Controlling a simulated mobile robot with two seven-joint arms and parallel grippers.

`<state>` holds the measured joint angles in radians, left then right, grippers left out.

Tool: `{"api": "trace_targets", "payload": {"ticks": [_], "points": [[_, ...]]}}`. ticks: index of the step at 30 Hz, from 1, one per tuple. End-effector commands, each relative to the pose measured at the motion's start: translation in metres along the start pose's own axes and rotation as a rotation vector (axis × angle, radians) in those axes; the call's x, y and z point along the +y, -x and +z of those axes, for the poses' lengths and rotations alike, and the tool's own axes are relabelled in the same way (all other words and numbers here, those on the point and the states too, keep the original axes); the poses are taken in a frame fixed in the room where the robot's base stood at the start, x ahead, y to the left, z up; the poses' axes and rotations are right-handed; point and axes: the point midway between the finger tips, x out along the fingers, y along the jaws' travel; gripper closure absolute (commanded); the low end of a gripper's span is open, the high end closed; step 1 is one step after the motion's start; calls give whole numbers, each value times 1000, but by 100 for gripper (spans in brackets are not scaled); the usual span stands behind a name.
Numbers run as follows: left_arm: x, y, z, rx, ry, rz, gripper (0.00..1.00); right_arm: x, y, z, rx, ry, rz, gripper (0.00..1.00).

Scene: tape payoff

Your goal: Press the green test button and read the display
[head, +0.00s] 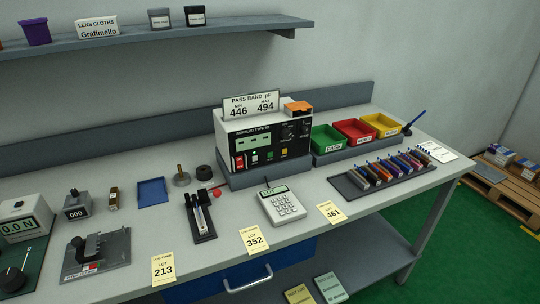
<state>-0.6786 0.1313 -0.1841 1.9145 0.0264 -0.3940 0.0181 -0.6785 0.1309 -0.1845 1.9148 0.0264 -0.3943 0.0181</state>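The test instrument (222,142) is a white box with a black front panel, standing on a grey base at the middle of the bench. Its pale green display (254,141) shows what look like dashes, too small to read surely. A card on top reads PASS BAND pF, MIN 446, MAX 494. Neither of my grippers is in view.
Green, red and yellow bins (327,139) stand right of the instrument. In front are a calculator (283,206), a rack of coloured parts (380,172), a black holder (202,224) and lot cards (254,240). A shelf (150,39) hangs above.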

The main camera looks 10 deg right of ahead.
Motion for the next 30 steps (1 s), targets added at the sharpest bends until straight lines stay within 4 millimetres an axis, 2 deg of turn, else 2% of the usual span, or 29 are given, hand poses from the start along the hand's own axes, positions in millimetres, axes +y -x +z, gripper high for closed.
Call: {"api": "trace_targets", "payload": {"ticks": [2, 14, 30], "points": [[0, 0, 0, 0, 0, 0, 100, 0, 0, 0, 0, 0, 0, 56], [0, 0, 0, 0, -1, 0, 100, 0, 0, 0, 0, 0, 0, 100], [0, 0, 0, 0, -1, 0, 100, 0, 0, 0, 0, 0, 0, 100]]}}
